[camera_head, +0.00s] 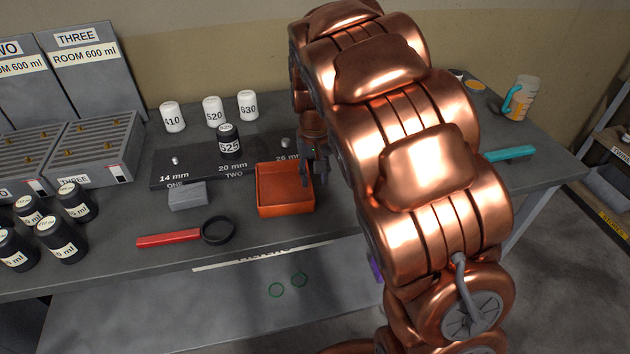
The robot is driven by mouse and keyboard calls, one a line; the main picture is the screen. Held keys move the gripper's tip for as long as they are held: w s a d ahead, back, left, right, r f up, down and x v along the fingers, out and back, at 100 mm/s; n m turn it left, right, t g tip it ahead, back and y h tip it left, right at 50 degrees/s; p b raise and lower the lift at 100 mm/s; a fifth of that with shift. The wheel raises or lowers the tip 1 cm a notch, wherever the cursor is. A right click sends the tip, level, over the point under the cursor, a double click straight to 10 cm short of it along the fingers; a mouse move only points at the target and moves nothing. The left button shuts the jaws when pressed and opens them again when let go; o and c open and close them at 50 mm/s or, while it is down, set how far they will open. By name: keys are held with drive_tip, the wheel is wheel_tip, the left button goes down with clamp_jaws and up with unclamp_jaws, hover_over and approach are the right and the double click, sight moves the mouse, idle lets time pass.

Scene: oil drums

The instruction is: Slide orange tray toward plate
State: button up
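The orange tray (285,209) is a small square open box on the grey table, right of the middle of the bench front. My gripper (316,172) points down at the tray's right side, close to its right wall. I cannot tell whether it touches the wall, and the finger opening is too small and dark to judge. My copper arm covers the table to the right of the tray. I cannot make out a plate for certain; a dark flat board (190,172) marked 14 mm, 20 mm and 26 mm lies behind the tray.
A grey block (187,196) and a red-handled ring tool (170,238) lie left of the tray. A black canister (229,141) stands on the board, with white canisters (212,112) behind. Black canisters (62,240) stand at left. A teal bar (510,154) and a mug (520,100) are at right.

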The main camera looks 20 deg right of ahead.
wheel_tip(320, 180, up, 9)
drive_tip(key=s+a+f+n+g, duration=0.1)
drive_tip(key=s+f, duration=0.1)
drive_tip(key=s, duration=1.4)
drive_tip(key=s+f+n, duration=0.1)
drive_tip(key=s+f, duration=0.1)
drive_tip(key=s, duration=1.5)
drive_tip(key=shift+a+f+g, duration=0.4)
